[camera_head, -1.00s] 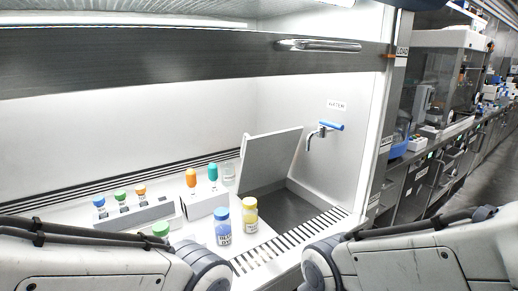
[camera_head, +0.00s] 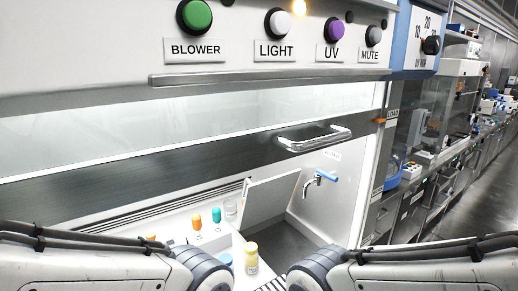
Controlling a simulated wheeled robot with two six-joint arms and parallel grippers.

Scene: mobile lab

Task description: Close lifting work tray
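The lifting work tray (camera_head: 272,203) is a grey panel inside the cabinet. It stands tilted up on its left side, over a recessed dark well (camera_head: 287,240) at the right rear of the work surface. My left arm comes in from the lower left and my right arm from the lower right. Both show only as links at the bottom of the view, in front of the cabinet. Neither gripper's fingers are visible, and neither arm is seen touching the tray.
A blue-handled tap (camera_head: 318,180) juts from the wall right of the tray. A yellow-labelled bottle (camera_head: 251,258), an orange-topped tube (camera_head: 196,223) and a teal-topped tube (camera_head: 216,216) stand left of it. The sash handle (camera_head: 314,139) and its dark bar cross above the opening.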

